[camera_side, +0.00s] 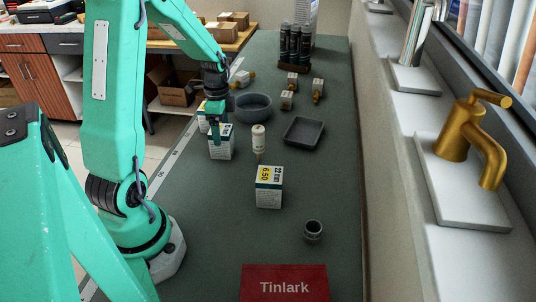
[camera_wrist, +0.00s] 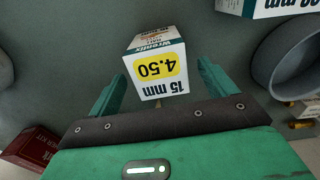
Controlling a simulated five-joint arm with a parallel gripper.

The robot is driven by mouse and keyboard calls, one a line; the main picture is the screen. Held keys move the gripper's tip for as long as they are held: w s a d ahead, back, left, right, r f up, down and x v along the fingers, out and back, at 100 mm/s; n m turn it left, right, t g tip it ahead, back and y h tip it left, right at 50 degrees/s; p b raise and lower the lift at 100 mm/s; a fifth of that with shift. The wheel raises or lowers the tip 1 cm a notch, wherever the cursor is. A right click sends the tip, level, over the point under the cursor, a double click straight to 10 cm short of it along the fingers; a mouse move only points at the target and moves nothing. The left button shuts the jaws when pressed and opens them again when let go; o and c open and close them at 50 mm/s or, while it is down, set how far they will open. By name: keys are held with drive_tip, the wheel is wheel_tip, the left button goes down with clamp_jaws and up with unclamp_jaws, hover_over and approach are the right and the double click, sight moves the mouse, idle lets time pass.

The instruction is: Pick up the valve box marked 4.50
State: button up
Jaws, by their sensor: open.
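The valve box marked 4.50 (camera_wrist: 158,68) is white with a dark teal top band and a yellow price patch, and reads 15 mm. In the wrist view it lies ahead of my gripper (camera_wrist: 153,82), between the lines of the two open fingers, with no visible grip on it. In the side view it appears to be the white box (camera_side: 222,148) just below my gripper (camera_side: 216,133), whose finger overlaps its upper part. Another white box (camera_side: 201,124) stands behind, partly hidden by the gripper. A box marked 6.50, 22 mm (camera_side: 268,190) stands nearer the camera.
A white bottle-like part (camera_side: 258,140) and a grey square tray (camera_side: 304,131) stand to the right. A grey round bowl (camera_side: 253,107) is behind. A small dark fitting (camera_side: 313,231) and red Tinlark box (camera_side: 285,284) lie in front. Several brass-ended valves sit farther back.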

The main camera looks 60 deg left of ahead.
drive_tip(key=shift+s+a+f, duration=0.1)
drive_tip(key=shift+f, duration=2.45)
drive_tip(key=c, duration=1.2)
